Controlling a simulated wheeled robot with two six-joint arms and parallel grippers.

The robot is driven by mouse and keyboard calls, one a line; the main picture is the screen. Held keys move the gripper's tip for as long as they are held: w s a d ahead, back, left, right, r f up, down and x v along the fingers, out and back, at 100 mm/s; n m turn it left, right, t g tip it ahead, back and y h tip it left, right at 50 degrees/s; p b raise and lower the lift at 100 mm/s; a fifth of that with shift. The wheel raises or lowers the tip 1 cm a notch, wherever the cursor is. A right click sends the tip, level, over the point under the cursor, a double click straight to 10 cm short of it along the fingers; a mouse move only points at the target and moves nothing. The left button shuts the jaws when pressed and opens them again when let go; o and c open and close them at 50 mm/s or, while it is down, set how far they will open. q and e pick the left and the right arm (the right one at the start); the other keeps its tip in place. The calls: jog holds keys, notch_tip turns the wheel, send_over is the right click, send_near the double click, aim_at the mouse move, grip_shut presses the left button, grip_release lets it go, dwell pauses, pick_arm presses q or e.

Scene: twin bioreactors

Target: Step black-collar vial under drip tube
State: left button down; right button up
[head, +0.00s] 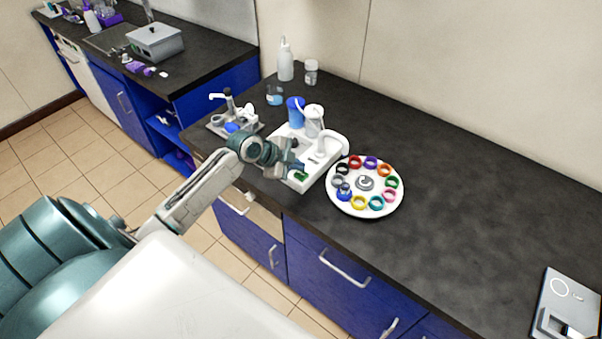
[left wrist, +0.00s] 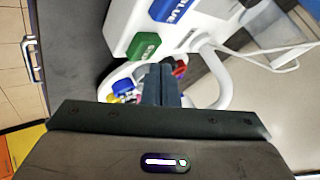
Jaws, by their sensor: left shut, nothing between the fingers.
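The round white carousel (head: 365,207) holds several vials with coloured collars in a ring. The black collar (head: 342,169) is at its left side, close to the white arched drip tube (head: 332,138). Whether it sits exactly under the tube's end I cannot tell. The white twin-reactor base (head: 316,168) carries a green button (head: 301,177), also seen in the left wrist view (left wrist: 143,46), beside a blue button (left wrist: 167,10) marked BLUE. My left gripper (head: 298,169) is shut and empty, over the base's front edge near the buttons. My right gripper is out of view.
A blue vessel (head: 295,110) and a white vessel (head: 314,122) stand at the base's back. A white bottle (head: 286,62), a clear jar (head: 311,72) and a small stand (head: 230,118) are nearby. A grey device (head: 568,303) is far right; the counter between is clear.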

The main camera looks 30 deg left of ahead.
pick_arm(q)
jog(key=shift+f, duration=0.1)
dwell(0.7)
jog(key=shift+f+b, duration=0.4)
jog(key=shift+b, duration=0.05)
